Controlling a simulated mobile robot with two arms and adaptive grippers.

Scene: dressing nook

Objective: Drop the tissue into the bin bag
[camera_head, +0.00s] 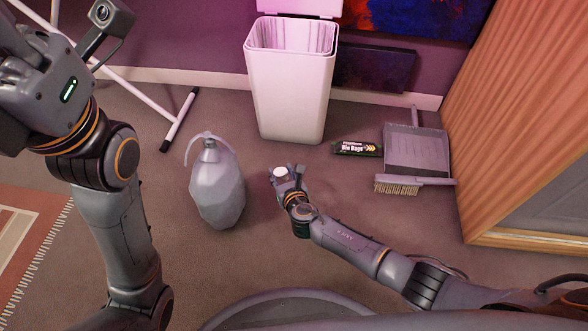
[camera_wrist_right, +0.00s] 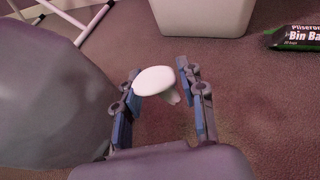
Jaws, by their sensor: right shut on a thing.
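A small white tissue (camera_head: 280,173) is held between the fingers of my right gripper (camera_head: 287,175), above the carpet. In the right wrist view the tissue (camera_wrist_right: 154,80) has a smooth rounded top and a narrower part hanging below, between the blue finger pads. A white bin (camera_head: 290,95) stands upright against the wall with its lid raised. A pale bin bag (camera_head: 297,36) lines its open mouth; its bottom is hidden. The tissue is in front of the bin and apart from it. My left arm is at the left; its fingers are out of view.
A bulging grey tied sack (camera_head: 217,188) stands just left of my right gripper and fills the left of the wrist view. A bin bags pack (camera_head: 357,148), dustpan (camera_head: 415,150) and brush (camera_head: 402,187) lie right of the bin. A white rack (camera_head: 130,95) stands left.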

